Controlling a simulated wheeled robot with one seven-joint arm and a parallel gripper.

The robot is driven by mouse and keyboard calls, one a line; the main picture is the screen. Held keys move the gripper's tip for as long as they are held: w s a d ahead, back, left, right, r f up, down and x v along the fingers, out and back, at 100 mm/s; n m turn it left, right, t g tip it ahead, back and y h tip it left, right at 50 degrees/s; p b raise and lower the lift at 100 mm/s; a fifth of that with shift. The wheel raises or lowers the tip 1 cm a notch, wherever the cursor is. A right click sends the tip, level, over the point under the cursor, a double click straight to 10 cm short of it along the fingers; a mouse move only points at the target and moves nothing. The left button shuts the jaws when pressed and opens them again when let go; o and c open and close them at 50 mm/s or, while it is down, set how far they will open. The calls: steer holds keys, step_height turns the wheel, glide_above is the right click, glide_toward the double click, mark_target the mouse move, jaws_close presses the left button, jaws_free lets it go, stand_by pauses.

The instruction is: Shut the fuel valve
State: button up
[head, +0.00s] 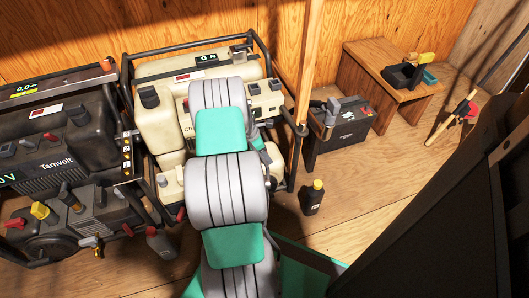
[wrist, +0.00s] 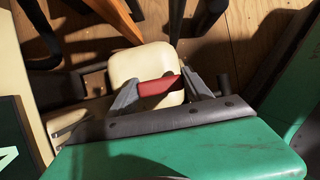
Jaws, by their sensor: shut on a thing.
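In the wrist view my gripper (wrist: 160,86) has its two grey fingers at either end of a short red lever (wrist: 157,87), shut on it. The lever lies across a rounded cream part (wrist: 145,64); I take it for the fuel valve's handle. Its exact turn is hard to judge. In the head view the cream generator (head: 157,120) stands in a dark tube frame against the wall. My grey and green arm covers its middle and right front, hiding the gripped lever and most of my gripper.
A dark generator (head: 70,145) with red and yellow controls stands close at left. A black box (head: 340,128), a small yellow-capped bottle (head: 313,197) and a wooden bench (head: 365,80) are at right. Frame tubes run close around my gripper. Floor at right is partly clear.

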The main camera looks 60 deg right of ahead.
steer(key=m+p, duration=0.1)
steer(key=m, duration=0.1)
steer(key=m+y, duration=0.1)
steer(key=m, duration=0.1)
steer(key=shift+m+g+y+p, duration=0.3)
steer(key=shift+g+p, duration=0.05)
steer(key=shift+g, duration=0.05)
steer(key=m+y, duration=0.1)
steer(key=m, duration=0.3)
steer(key=shift+m+y, duration=0.3)
steer(key=shift+y, duration=0.1)
steer(key=m+y, duration=0.1)
steer(key=m, duration=0.3)
steer(key=shift+y, duration=0.3)
steer(key=m+t+y+b, duration=0.1)
steer(key=m, duration=0.3)
steer(key=shift+b, duration=0.4)
steer(key=shift+m, duration=0.4)
steer(key=o, duration=1.4)
steer(key=shift+c, duration=0.2)
